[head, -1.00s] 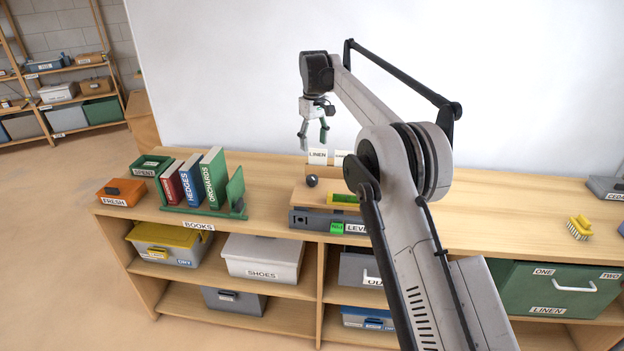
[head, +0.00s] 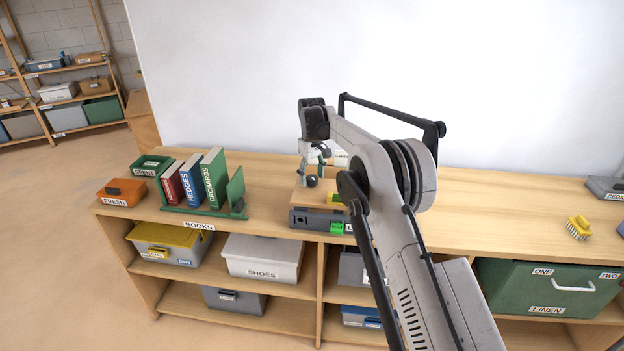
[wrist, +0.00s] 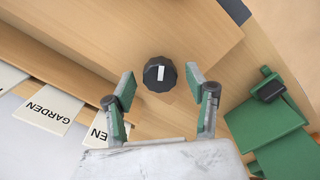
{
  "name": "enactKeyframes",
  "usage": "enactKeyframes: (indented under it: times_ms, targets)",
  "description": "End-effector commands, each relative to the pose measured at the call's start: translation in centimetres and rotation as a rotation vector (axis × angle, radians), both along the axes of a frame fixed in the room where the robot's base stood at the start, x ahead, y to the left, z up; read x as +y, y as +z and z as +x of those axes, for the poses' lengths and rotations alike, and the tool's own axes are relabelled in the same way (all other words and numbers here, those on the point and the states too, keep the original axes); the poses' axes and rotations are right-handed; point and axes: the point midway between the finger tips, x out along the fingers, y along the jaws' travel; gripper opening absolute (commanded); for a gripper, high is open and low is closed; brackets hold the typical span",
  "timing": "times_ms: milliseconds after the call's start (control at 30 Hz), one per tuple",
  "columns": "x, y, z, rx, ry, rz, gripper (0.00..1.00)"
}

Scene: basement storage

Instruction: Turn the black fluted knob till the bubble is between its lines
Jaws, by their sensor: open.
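The black fluted knob (head: 312,181) sits on the wooden level stand (head: 306,199) on the long counter. It also shows in the wrist view (wrist: 160,74), with a white pointer line on its top. My gripper (head: 312,174) is open just above the knob. In the wrist view my gripper's green-padded fingers (wrist: 161,84) stand apart to either side of the knob, with nothing between them touching it that I can see. The yellow-green vial (head: 334,198) is mostly hidden behind my arm, so the bubble and its lines cannot be made out.
Green bookends hold several books, including ORCHARDS (head: 214,178), left of the stand. An orange FRESH box (head: 122,191) and a green SPENT tray (head: 150,165) lie farther left. GARDEN card (wrist: 48,108) stands near the gripper. A yellow brush (head: 579,227) lies right; the counter between is clear.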

Motion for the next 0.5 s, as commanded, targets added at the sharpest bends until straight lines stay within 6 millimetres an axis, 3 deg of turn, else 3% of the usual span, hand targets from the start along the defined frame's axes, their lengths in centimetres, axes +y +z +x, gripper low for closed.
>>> enactKeyframes:
  times_ms: [200,500]
  targets:
    - [0.0,-1.4,0.0,0.000,0.000,0.000,0.51]
    - [0.0,-1.5,0.0,0.000,0.000,0.000,0.49]
